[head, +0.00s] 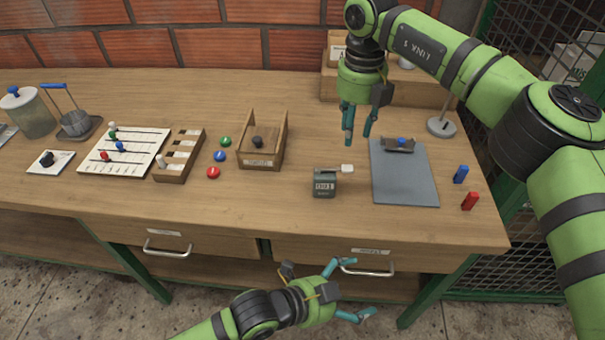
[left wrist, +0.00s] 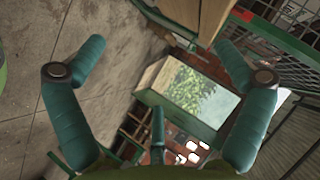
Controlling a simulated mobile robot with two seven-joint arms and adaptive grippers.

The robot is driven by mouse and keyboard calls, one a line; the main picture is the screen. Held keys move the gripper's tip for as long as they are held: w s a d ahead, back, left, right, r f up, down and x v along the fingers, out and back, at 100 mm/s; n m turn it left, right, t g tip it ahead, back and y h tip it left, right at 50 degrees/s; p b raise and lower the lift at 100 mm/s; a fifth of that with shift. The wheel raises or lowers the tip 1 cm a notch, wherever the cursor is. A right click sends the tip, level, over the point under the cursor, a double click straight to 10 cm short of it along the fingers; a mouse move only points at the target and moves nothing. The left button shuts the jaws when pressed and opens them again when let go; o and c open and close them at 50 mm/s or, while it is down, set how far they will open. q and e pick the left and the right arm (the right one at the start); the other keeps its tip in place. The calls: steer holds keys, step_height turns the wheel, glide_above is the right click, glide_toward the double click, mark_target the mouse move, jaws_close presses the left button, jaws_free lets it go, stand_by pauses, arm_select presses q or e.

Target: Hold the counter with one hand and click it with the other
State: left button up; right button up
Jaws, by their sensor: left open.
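The counter (head: 324,184) is a small dark green box with a number display on its front and a pale lever on top pointing right. It stands upright on the wooden table in the head view. My right gripper (head: 357,132) is above the table behind and to the right of the counter, pointing down, its fingers apart and empty. My left gripper (head: 358,288) is open and empty in front of the table's drawers, below the table top. In the left wrist view its open fingers (left wrist: 165,100) have nothing between them. The counter is not visible in that view.
A wooden box (head: 243,162) and colored discs (head: 220,156) stand left. Drawer handles (head: 367,270) protrude near my left gripper. Table around the counter is clear.

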arm_select(q)
step_height(320, 180, up, 6)
steer(key=w+d+t, duration=0.1)
steer(key=w+t, duration=0.1)
steer(key=w, duration=0.1)
step_height(320, 180, up, 7)
steer(key=m+t, duration=0.5)
steer(key=t, duration=0.1)
glide_above(316, 188)
steer(key=v, duration=0.5)
steer(key=shift+n, duration=0.3)
step_height(316, 188, down, 7)
steer(key=shift+w+d+f, duration=0.1)
steer(key=shift+d, duration=0.1)
steer(key=x, duration=0.6)
steer(key=shift+w, duration=0.1)
steer(key=shift+w+d, duration=0.4)
steer(key=shift+w, duration=0.1)
